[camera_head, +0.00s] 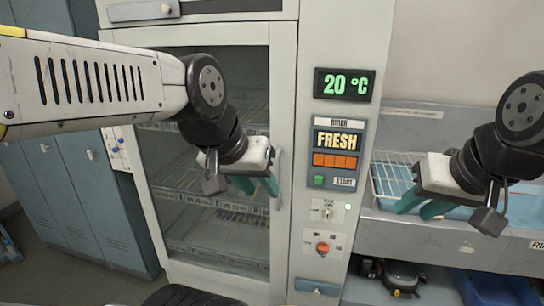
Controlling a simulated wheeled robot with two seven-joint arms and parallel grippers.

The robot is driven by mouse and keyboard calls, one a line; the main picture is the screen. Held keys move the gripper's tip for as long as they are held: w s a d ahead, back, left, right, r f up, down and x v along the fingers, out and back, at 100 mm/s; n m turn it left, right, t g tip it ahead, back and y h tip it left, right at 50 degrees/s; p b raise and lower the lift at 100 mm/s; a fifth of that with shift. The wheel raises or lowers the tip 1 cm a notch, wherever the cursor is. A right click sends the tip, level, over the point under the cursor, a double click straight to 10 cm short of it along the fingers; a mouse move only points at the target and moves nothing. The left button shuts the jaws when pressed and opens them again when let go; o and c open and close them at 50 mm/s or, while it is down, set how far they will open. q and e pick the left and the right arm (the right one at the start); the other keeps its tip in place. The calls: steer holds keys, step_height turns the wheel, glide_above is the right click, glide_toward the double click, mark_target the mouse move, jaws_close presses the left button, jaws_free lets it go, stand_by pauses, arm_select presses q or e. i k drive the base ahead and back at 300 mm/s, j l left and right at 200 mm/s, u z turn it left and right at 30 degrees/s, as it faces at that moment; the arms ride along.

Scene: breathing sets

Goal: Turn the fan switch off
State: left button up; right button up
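A small toggle switch (327,213) sits on a light plate low on the cabinet's control panel. The print above it is small and seems to read "FAN". Below is a second plate with a red-orange knob (322,248). My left gripper (255,187) is in front of the glass door, left of the switch and apart from it. Its teal fingers are spread and empty. My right gripper (422,207) is right of the switch, in front of the sink unit, with teal fingers apart and empty.
The tall drying cabinet (285,60) has a glass door with a vertical handle (277,175) close to my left gripper. Its panel shows a "20 °C" display (344,85), a "FRESH" sign (337,140) and a green start button (319,181). Blue lockers (90,200) stand left.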

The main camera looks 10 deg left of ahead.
mark_target(328, 214)
steer(key=k+j+z, duration=0.3)
steer(key=j, duration=0.25)
steer(key=k+j+z, duration=0.3)
steer(key=k+j, duration=0.15)
